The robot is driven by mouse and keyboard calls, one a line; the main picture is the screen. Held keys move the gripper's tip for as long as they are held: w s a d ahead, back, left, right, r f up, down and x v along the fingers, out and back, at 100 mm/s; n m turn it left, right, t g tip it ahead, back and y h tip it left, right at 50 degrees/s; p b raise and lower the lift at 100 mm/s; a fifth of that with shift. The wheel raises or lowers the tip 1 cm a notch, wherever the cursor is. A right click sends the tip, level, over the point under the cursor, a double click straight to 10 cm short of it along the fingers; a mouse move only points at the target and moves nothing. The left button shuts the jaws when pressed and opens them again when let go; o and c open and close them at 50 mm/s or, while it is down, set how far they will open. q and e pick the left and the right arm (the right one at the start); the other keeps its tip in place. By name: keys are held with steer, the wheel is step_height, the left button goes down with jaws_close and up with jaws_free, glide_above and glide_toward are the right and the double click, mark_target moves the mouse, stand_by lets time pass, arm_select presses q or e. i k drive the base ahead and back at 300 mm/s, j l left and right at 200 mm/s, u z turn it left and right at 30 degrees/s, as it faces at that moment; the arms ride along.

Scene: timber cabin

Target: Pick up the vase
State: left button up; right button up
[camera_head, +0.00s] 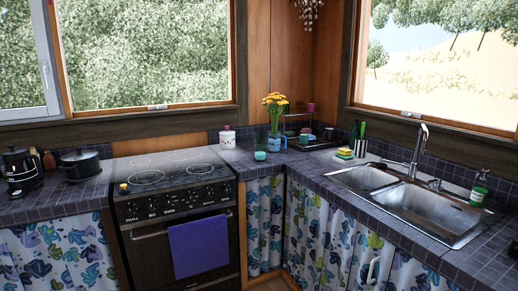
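A vase (275,142) with yellow flowers (275,101) stands upright in the corner of the tiled counter, to the right of the stove. It looks blue-green and small at this distance. A small teal cup (260,155) stands close to its left, in front. Neither of my grippers shows in the head view, so nothing can be seen of what they hold.
The dark tiled counter (309,166) bends around the corner. A stove (173,180) with a purple towel (199,246) is at left. A double sink (428,207) with a tall faucet (420,145) is at right. A dish rack (306,138) stands beside the vase. A white jar (227,137) stands behind.

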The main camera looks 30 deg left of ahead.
mark_target(260, 137)
steer(key=i+j, duration=0.35)
steer(key=j, duration=0.15)
steer(key=i+j, duration=0.7)
steer(key=j, duration=0.25)
steer(key=i+j, duration=0.35)
steer(key=j, duration=0.15)
